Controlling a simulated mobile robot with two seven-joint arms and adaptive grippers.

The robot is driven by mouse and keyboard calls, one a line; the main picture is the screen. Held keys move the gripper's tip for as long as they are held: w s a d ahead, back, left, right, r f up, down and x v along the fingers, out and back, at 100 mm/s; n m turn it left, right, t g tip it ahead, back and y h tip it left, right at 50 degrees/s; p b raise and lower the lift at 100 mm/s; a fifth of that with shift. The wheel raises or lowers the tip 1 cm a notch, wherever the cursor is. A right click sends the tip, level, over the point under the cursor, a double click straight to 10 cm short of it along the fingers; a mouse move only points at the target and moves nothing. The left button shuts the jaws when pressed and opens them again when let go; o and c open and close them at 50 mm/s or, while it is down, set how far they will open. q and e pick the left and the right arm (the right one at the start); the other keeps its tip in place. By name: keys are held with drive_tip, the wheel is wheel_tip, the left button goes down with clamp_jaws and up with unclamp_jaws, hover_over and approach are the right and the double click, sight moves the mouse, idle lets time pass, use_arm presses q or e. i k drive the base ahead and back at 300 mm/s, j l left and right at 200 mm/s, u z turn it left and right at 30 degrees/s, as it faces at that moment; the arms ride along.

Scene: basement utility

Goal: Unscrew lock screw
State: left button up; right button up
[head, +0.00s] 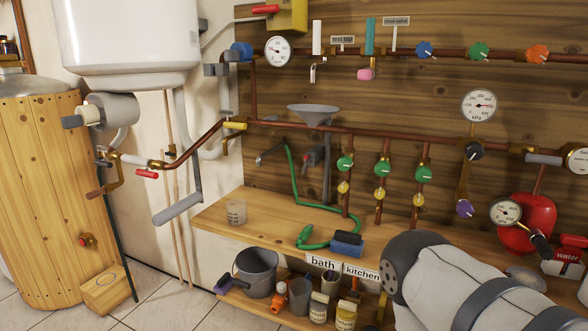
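I cannot clearly single out a lock screw. Copper pipes cross the wooden wall panel. A teal lever (370,36) stands upright on the upper pipe, with a pink piece (366,74) below it. A white lever (317,37) stands to its left, with a small pale lock-like piece (312,73) under it. Blue (424,49), green (478,51) and orange (537,54) knobs sit further right. A purple knob (464,208) is at the lower end of a brass fitting below a gauge (478,106). Neither gripper is in view.
A bucket (256,272) and bottles stand on the shelf beneath. A red vessel (527,222) is at right.

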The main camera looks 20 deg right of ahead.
sight(465, 208)
drive_tip(key=z, duration=1.6)
